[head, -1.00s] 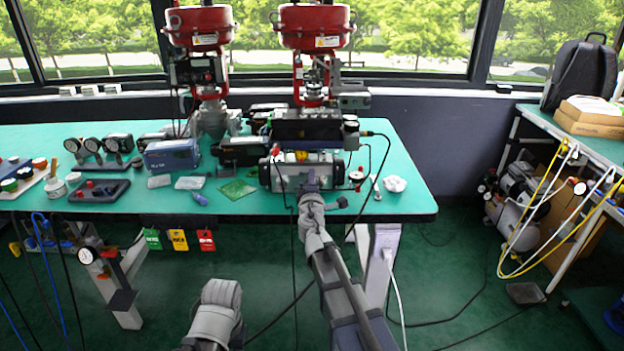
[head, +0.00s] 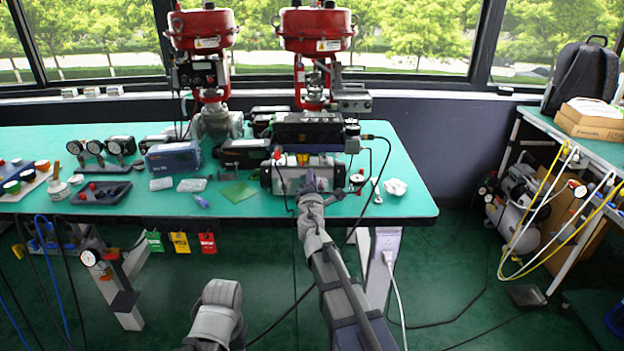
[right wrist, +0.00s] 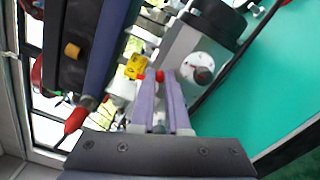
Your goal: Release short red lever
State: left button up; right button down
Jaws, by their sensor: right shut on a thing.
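My right gripper (head: 311,182) is at the front of the silver and black valve positioner unit (head: 285,178) on the green bench. In the right wrist view, its two purple-grey fingers (right wrist: 162,82) are closed on a small red piece, the short red lever (right wrist: 159,76), between their tips. Most of the lever is hidden by the fingers, and the head view does not show it clearly.
A larger red-tipped part (right wrist: 76,120) is at left. Red valve actuators (head: 316,30) stand behind. The bench front right (head: 415,205) is clear.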

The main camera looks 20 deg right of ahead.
jog(key=c, duration=0.9)
grip_release()
jog(key=v, duration=0.7)
jog(key=shift+s+a, duration=0.2)
jog(key=shift+s, duration=0.2)
